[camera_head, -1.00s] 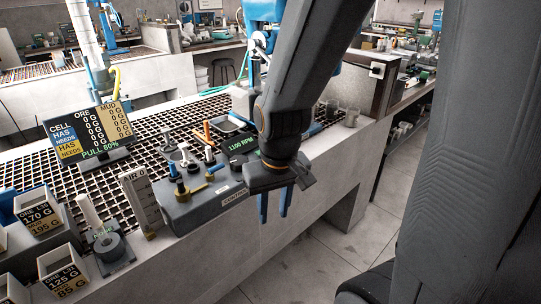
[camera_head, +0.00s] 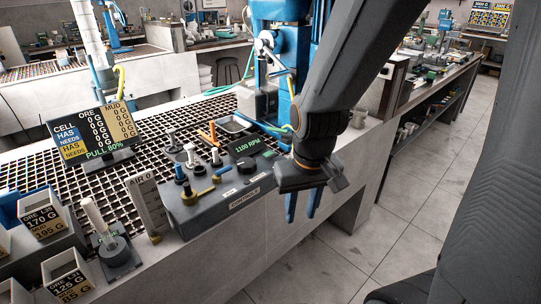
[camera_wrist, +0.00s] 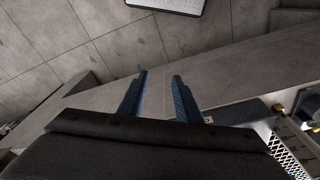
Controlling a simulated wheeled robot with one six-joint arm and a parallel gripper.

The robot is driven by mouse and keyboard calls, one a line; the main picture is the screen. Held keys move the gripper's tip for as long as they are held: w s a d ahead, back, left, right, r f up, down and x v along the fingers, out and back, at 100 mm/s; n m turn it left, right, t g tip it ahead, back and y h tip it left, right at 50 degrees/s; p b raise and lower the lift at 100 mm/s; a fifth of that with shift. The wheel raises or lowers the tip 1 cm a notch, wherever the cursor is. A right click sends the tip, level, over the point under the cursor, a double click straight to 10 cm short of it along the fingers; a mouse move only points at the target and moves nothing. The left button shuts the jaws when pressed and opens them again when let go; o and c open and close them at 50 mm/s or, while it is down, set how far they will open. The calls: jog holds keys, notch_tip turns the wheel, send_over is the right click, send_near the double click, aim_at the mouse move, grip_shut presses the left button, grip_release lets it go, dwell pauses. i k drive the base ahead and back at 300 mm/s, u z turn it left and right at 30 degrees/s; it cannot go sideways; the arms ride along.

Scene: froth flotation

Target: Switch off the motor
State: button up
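The grey control box labelled CONTROLS (camera_head: 225,203) sits at the front edge of the grated bench. It carries a green display reading 1100 RPM (camera_head: 247,145), a dark knob near its right end and several levers and knobs. The blue flotation machine column (camera_head: 285,60) stands behind it. My gripper (camera_head: 303,207) hangs to the right of the box, in front of the bench, fingers pointing down. In the wrist view its two blue fingers (camera_wrist: 158,98) are apart with nothing between them. A dark part of the box shows at the right there.
An ore and mud screen (camera_head: 93,135) reading PULL 80% stands on the grating (camera_head: 25,172). Labelled ore bins (camera_head: 65,275) and a lever stand (camera_head: 112,250) are at the left. An air gauge (camera_head: 148,205) stands beside the box. The floor at right is clear.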

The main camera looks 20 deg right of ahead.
aim_at(269, 154)
jog(key=k, duration=0.5)
jog(key=z, duration=1.2)
jog(key=i, duration=0.65)
jog(key=u, duration=1)
